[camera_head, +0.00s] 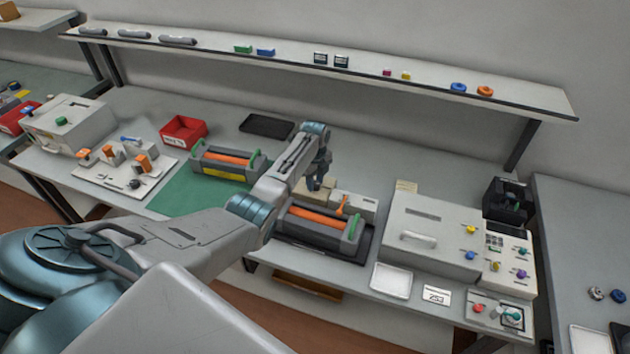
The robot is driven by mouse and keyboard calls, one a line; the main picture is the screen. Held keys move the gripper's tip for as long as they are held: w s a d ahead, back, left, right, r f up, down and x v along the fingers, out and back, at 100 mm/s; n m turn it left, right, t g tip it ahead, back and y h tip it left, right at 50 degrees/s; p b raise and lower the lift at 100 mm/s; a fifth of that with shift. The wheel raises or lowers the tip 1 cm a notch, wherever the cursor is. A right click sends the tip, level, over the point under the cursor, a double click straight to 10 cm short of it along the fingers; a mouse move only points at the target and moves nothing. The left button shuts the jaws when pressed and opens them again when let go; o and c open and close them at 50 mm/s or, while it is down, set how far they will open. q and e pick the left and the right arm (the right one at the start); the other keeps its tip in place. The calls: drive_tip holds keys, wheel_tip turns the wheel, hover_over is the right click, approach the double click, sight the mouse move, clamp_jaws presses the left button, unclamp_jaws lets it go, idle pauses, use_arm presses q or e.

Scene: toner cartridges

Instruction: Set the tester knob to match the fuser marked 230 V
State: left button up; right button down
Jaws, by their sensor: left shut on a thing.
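The tester looks to be the low pale box (362,203) behind the front fuser, with an orange lever (342,207) on it. My left gripper (318,186) reaches down at the left part of this box, left of the lever. It is shut on a small part there, which looks like the tester knob; the fingers hide it and its setting. One fuser (318,228) with an orange roller and green end lies on a dark tray in front. Another fuser (224,160) with a yellow label lies on the green mat (180,197). I cannot read voltage marks. My right gripper is out of view.
A large grey machine (425,235) with a panel of coloured knobs (507,258) stands at the right. A white tray (391,281) and a card reading 253 (437,296) lie before it. A red bin (183,130) and black tray (267,125) are behind the mat.

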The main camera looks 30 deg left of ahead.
sight(315, 183)
use_arm(q)
drive_tip(key=shift+w+r, duration=0.1)
drive_tip(key=shift+r, duration=0.05)
drive_tip(key=o, duration=1)
drive_tip(key=shift+c, duration=0.2)
wheel_tip(315, 183, up, 11)
drive_tip(key=b, duration=0.3)
drive_tip(key=shift+f, duration=0.2)
